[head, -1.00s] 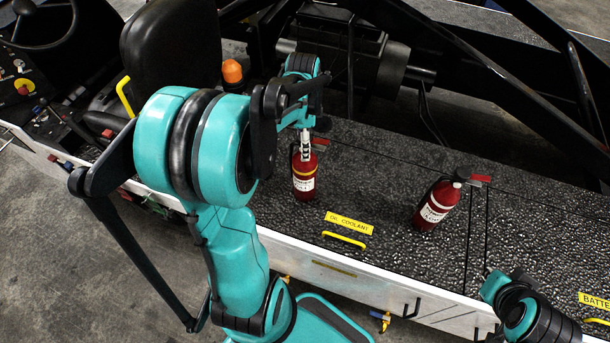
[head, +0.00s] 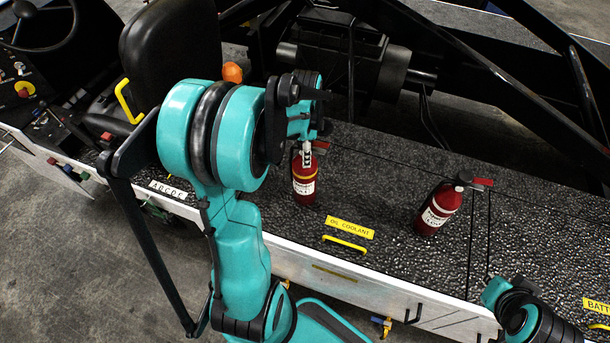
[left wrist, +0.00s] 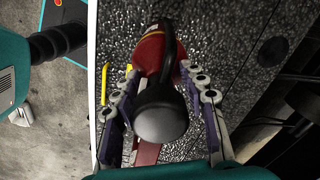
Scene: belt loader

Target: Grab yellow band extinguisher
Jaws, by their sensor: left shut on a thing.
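The yellow band extinguisher (head: 304,187) is red with a yellow band and a white label. It stands upright on the dark textured deck in the head view. My left gripper (head: 307,154) is at its top, coming from above, and is shut on it. In the left wrist view the fingers lie on both sides of the black top, with the red body (left wrist: 150,54) beyond.
An orange beacon (head: 232,72) and a black seat (head: 170,45) are behind and left of my left arm. Black beams (head: 480,75) cross behind the deck. A yellow handle (head: 345,243) and the OIL COOLANT label (head: 350,228) lie in front. The deck between the extinguishers is clear.

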